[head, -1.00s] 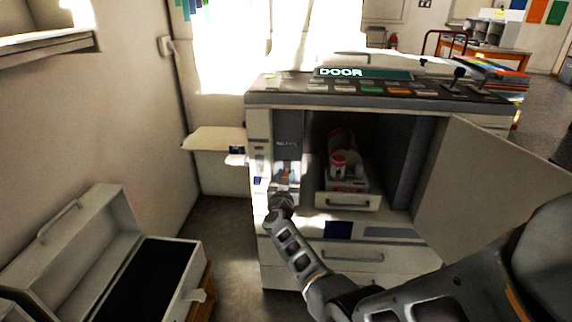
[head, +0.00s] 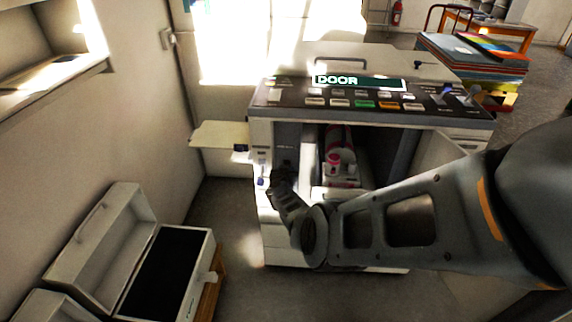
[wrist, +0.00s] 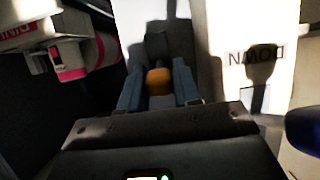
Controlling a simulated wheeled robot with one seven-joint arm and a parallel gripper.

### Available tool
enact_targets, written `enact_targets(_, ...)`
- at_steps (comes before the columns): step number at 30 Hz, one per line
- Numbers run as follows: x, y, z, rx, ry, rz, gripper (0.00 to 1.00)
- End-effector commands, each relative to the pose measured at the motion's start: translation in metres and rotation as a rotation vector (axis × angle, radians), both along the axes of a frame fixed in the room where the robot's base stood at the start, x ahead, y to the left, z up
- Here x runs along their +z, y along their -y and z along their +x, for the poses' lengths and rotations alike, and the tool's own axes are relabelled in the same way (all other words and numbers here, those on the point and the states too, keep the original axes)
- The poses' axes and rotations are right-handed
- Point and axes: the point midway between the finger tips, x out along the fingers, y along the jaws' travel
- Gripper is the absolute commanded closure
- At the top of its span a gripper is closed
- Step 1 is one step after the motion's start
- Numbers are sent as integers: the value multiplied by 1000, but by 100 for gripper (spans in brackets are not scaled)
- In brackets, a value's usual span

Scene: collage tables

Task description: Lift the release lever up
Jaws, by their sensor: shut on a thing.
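The release lever (wrist: 158,79) shows an orange-brown end between my two fingers in the wrist view. A dark stem stands beyond it against a pale panel. My gripper (wrist: 158,90) is shut on the lever, one blue-grey finger at each side. In the head view my gripper (head: 282,174) is at the left side of the open copier bay (head: 304,145), and the lever is hidden there by my gripper and arm.
The copier's door (head: 440,155) is open at the right, partly behind my arm. A white and pink cylinder (head: 335,160) sits inside the bay. A pale panel marked DOWN (wrist: 262,50) is beside the lever. An open case (head: 100,235) stands at the lower left.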

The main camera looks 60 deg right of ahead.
Motion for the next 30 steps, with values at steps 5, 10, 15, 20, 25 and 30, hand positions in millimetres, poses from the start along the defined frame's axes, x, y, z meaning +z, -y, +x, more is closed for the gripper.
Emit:
enact_targets(5, 7, 1, 2, 1, -22, 57, 98)
enact_targets(10, 7, 2, 2, 2, -36, 90, 98)
enact_targets(15, 6, 2, 2, 2, -45, 107, 98)
enact_targets(20, 5, 2, 2, 3, -45, 112, 98)
enact_targets(25, 5, 2, 2, 3, -45, 112, 98)
enact_targets(30, 6, 2, 3, 3, -45, 111, 66)
